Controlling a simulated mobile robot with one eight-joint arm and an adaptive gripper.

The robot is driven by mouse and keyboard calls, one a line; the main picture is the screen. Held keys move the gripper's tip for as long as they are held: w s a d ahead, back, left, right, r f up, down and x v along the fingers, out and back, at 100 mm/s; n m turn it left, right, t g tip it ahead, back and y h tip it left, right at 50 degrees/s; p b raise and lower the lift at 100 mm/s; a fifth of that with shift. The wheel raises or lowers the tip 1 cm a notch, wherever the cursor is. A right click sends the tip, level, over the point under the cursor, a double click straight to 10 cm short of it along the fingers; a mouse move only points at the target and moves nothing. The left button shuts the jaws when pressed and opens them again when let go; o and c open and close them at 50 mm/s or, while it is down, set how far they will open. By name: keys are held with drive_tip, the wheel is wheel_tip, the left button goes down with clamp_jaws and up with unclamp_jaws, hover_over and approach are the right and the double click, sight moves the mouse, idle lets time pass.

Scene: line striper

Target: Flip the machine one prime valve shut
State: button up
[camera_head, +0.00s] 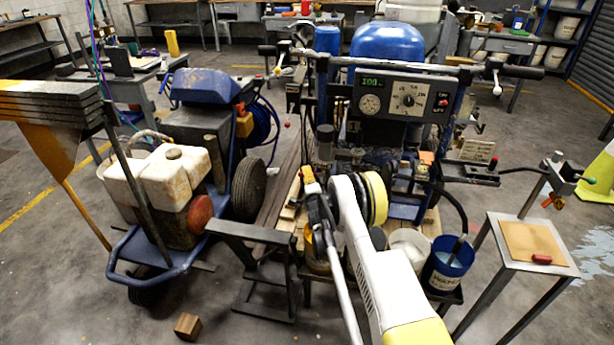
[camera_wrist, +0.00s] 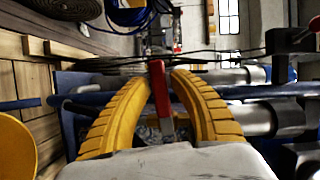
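My gripper (camera_wrist: 161,74) has two ribbed yellow fingers that curve inward in the wrist view. A red lever (camera_wrist: 159,92) stands between them, with its upper end at the fingertips and its lower part running down to a metal fitting. The gap at the tips is narrow, about the lever's width. I cannot tell whether the fingers press on the lever. In the head view my gripper (camera_head: 310,183) is low in front of the striper with the blue tank (camera_head: 387,45), by its left side. The lever is not clear there. No label names either machine.
A second machine with a stained white tank (camera_head: 158,178) stands at the left. A control panel (camera_head: 405,98) and handlebar are behind my gripper. A blue bucket (camera_head: 449,265) and a small stand (camera_head: 530,240) are at the right. A wooden block (camera_head: 188,326) lies on the floor.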

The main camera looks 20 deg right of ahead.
drive_tip(key=shift+o, duration=0.6)
drive_tip(key=v, duration=0.7)
drive_tip(key=shift+s, duration=0.3)
